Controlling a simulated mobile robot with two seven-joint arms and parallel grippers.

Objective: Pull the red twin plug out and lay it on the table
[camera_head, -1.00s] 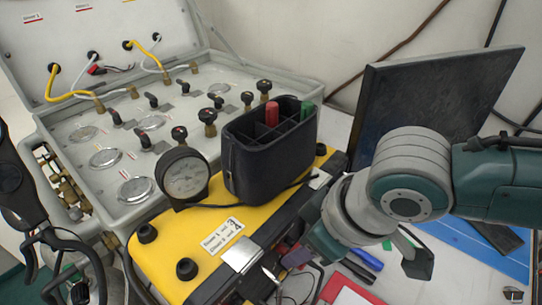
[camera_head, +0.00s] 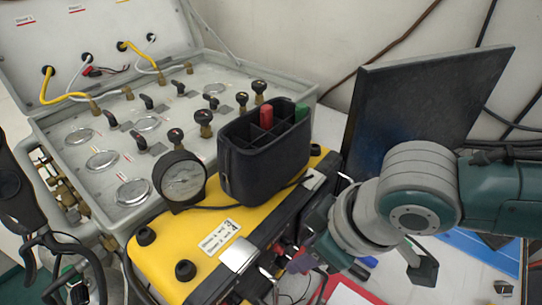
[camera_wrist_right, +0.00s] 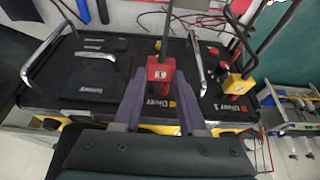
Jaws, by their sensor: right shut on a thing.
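The red twin plug (camera_wrist_right: 160,72) has a block-shaped body with a white mark and a dark cable rising from it. In the right wrist view it sits between the fingertips of my right gripper (camera_wrist_right: 160,100), which is shut on it. It is over the black panel (camera_wrist_right: 85,85) beside the "Diver 2" label; I cannot tell whether its pins are in the socket. In the head view my right gripper (camera_head: 302,260) is at the near right side of the yellow case (camera_head: 165,255), and the plug is mostly hidden there.
A yellow plug (camera_wrist_right: 237,85) stands close to the right, by "Diver 1". Metal handles (camera_wrist_right: 197,55) flank the red plug. A black caddy (camera_head: 262,165) and a gauge (camera_head: 182,182) stand on the case. A dark screen (camera_head: 425,105) stands behind my right arm. Tools clutter the table.

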